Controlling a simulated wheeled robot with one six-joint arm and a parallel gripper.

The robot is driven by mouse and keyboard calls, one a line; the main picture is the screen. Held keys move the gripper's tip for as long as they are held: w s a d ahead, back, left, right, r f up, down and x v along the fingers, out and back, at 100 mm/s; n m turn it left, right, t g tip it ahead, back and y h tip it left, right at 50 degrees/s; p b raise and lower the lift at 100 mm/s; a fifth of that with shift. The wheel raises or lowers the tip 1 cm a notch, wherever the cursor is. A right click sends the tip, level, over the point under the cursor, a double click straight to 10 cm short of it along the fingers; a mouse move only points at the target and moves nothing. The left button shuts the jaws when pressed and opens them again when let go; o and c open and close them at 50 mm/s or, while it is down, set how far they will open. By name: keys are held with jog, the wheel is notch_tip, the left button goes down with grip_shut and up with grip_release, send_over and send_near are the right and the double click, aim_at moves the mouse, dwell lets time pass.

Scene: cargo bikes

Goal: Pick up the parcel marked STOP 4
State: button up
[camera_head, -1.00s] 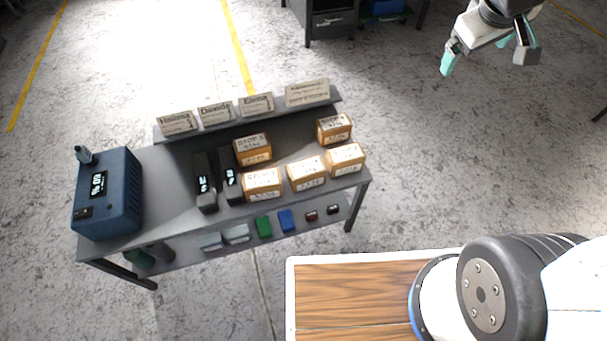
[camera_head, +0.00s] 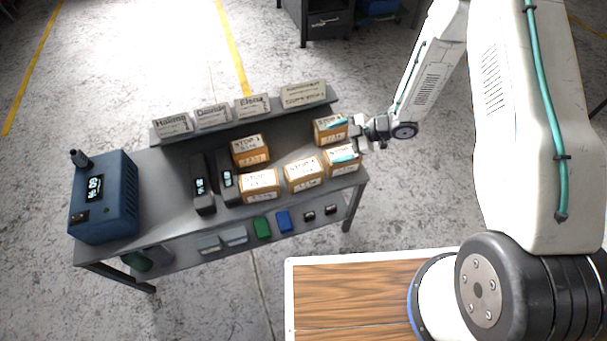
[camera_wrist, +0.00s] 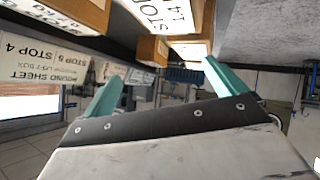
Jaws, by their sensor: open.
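Several orange-brown parcels with white labels stand on the grey bench. They are at the back left (camera_head: 251,151), back right (camera_head: 326,134), front left (camera_head: 259,186), front middle (camera_head: 304,175) and front right (camera_head: 340,165). Their labels say STOP, but the numbers are too small to read surely, so I cannot tell which is STOP 4. My gripper (camera_head: 341,139) is open with teal fingers, at the right-hand parcels; one finger shows over each. I cannot tell whether they touch. In the wrist view, my gripper (camera_wrist: 163,68) is empty between its fingers, and a labelled parcel (camera_wrist: 165,14) is close by.
A blue device (camera_head: 105,195) stands at the bench's left, with two dark upright holders (camera_head: 203,185) beside the parcels. Name cards (camera_head: 252,105) line the back ledge. A lower shelf holds small items. The wrist view shows a sheet listing stops (camera_wrist: 40,62).

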jog(key=g+y, duration=0.2)
send_near(308, 168)
jog(key=a, duration=0.1)
jog(key=shift+n, duration=0.4)
jog(key=x, duration=0.8)
jog(key=shift+s+f, duration=0.1)
jog(key=shift+f, duration=0.3)
jog(key=c, duration=1.7)
jog(key=shift+c, duration=0.9)
jog(key=shift+r, duration=0.1)
